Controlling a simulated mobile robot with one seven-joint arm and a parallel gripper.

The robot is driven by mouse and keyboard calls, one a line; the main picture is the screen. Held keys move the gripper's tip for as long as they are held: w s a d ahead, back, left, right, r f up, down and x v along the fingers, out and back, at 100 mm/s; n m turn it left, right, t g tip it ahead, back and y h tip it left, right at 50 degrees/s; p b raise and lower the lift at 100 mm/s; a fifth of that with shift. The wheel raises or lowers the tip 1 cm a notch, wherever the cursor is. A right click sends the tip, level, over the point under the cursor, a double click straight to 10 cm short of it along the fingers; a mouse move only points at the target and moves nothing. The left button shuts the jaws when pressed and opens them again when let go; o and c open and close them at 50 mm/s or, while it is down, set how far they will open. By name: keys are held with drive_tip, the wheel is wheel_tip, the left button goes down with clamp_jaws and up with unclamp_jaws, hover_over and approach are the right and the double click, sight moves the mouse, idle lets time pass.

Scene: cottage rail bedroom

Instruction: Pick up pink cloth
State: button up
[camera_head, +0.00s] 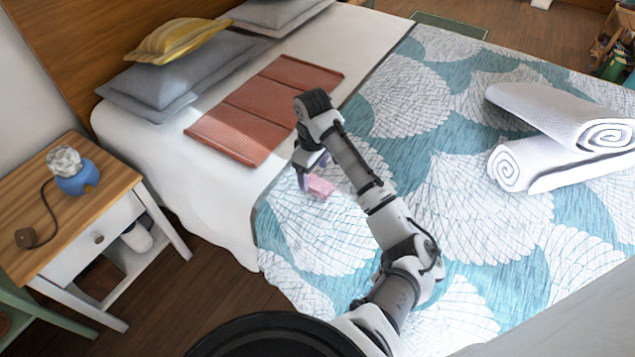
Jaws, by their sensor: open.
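A small pink cloth (321,187) lies on the teal and white patterned bed cover, near the bed's near left edge. My gripper (311,178) points down just at the left of the cloth, with its fingers apart and seemingly empty. One finger shows at the cloth's left side; the arm and gripper body hide part of the area around it. I cannot tell whether the fingers touch the cloth.
A reddish folded mat (245,118) lies behind on the white sheet. Grey and yellow pillows (178,40) rest at the headboard. Rolled white towels (565,125) lie at right. A nightstand (115,180) with a blue pot (78,180) stands at left. The cover around the cloth is clear.

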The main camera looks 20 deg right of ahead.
sight(313, 179)
drive_tip(key=shift+f, duration=1.45)
drive_tip(key=c, duration=1)
drive_tip(key=shift+c, duration=0.3)
drive_tip(key=shift+r, duration=0.1)
wheel_tip(313, 179, up, 20)
